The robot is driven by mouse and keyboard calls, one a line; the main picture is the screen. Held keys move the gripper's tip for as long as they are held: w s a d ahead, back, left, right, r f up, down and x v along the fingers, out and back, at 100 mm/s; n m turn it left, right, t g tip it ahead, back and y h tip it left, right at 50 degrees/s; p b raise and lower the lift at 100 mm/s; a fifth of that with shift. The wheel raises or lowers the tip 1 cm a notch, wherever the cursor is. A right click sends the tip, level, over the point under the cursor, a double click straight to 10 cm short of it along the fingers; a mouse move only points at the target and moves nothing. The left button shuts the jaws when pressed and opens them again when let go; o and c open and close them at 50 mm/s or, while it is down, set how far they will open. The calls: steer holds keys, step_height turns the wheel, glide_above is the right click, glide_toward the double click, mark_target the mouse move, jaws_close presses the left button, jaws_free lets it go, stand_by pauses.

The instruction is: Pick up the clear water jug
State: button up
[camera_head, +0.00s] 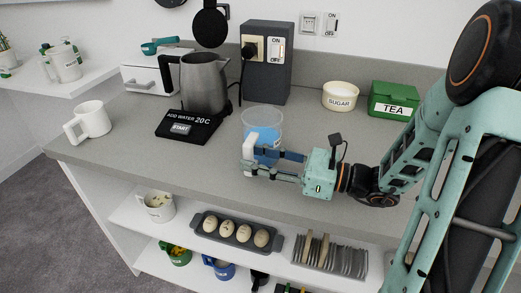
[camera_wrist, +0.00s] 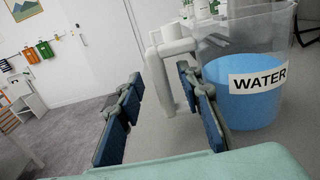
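The clear water jug (camera_head: 263,120) stands upright on the grey counter, holding blue water. Its white handle (camera_head: 249,147) faces the near left side. The wrist view shows the jug (camera_wrist: 250,100) at the right with a "WATER" label, and its white handle (camera_wrist: 172,48) just beyond the fingertips. My gripper (camera_head: 252,160) reaches in from the right, low in front of the jug. In the wrist view my gripper (camera_wrist: 160,78) is open, its two blue-padded fingers apart with the lower handle in the gap between their tips. Whether either finger touches the handle cannot be told.
A steel kettle (camera_head: 204,84) and its black base (camera_head: 188,127) stand left of the jug. A white mug (camera_head: 93,118) is further left. A sugar bowl (camera_head: 340,98) and green tea box (camera_head: 394,97) are behind right. Shelves below hold an egg tray (camera_head: 237,232).

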steer(key=shift+x, duration=1.1)
jaws_close()
